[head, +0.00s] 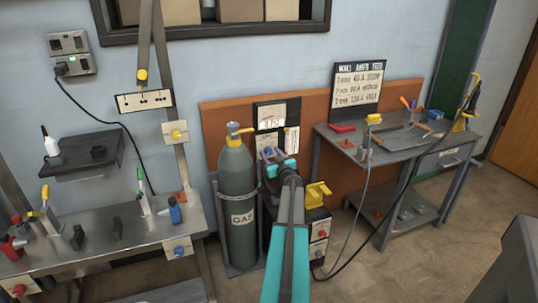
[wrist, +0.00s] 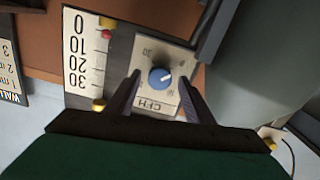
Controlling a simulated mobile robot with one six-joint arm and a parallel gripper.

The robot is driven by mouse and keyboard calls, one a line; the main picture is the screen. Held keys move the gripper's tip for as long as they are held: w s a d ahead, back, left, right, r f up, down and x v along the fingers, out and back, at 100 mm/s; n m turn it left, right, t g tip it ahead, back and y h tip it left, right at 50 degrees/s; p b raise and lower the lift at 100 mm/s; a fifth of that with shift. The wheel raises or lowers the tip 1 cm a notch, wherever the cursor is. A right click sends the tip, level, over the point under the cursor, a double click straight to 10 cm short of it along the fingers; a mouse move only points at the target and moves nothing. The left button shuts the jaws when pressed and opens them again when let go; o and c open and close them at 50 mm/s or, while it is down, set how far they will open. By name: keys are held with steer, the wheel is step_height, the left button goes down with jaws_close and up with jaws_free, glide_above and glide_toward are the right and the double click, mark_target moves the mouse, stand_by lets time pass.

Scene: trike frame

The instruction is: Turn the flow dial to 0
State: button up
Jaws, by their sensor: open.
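The flow dial (wrist: 159,77) is a round blue knob with a pale mark, on a light plate lettered CFH (wrist: 148,103). The wrist view shows it upside down. My gripper (wrist: 161,69) is open, with one dark finger on each side of the dial. I cannot tell whether either finger touches it. In the head view, my arm hides most of the dial's area.
A green gas cylinder (head: 238,178) stands just left of my arm and shows large at the right in the wrist view. A yellow part (head: 317,194) sits on the box right of my arm. A workbench (head: 400,140) with tools is further right; a steel bench (head: 95,245) is at left.

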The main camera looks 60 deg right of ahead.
steer(key=shift+w+d, duration=0.3)
steer(key=shift+w, duration=0.1)
steer(key=c, duration=1)
steer(key=shift+c, duration=0.2)
steer(key=shift+n+p, duration=0.3)
steer(key=shift+p, duration=0.2)
steer(key=shift+a, duration=0.1)
steer(key=o, duration=1)
